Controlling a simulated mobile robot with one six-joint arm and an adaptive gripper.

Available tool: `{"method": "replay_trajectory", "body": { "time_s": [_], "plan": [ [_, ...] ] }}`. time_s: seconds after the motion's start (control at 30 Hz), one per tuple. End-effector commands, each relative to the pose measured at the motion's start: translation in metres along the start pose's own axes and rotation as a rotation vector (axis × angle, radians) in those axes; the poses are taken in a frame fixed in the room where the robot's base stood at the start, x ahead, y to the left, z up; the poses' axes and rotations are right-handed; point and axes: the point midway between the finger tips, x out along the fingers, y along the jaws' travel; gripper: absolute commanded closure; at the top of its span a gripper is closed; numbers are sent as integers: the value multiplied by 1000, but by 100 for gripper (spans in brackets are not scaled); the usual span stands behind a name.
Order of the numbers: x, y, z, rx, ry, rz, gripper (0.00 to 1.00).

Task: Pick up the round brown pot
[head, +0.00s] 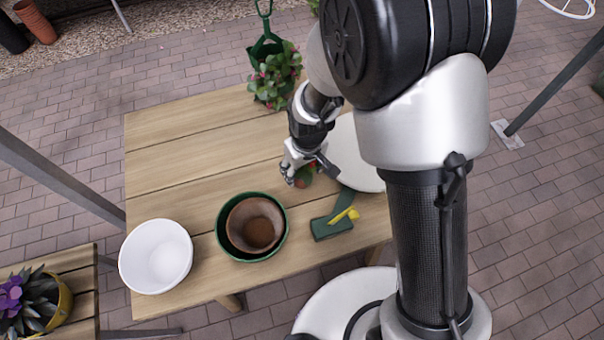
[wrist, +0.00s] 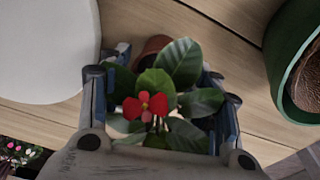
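A round brown pot (head: 256,222) sits inside a dark green round container (head: 222,240) near the table's front edge. In the wrist view its textured brown side (wrist: 310,85) shows at the right edge, inside the green container (wrist: 275,50). A small reddish-brown pot (head: 303,179) with a leafy plant stands behind and right of them. In the wrist view this small pot (wrist: 153,47) is partly hidden by green leaves and a red flower (wrist: 146,106). My gripper (wrist: 163,70) is open, its fingers on either side of that plant. Contact cannot be told.
A white round plate-like thing (head: 352,150) lies beside my gripper. A white bowl (head: 156,257) stands front left. A pink-flowered plant (head: 276,76) stands at the back. The table's left back is clear.

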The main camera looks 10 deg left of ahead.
Motion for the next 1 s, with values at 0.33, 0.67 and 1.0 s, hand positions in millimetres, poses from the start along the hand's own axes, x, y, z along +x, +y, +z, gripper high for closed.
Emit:
{"method": "replay_trajectory", "body": {
  "time_s": [0.33, 0.67, 1.0],
  "plan": [
    [0, 0, 0, 0, 0, 0, 69],
    [0, 0, 0, 0, 0, 0, 78],
    [-29, 0, -4, -1, 3, 1, 78]
  ]
}}
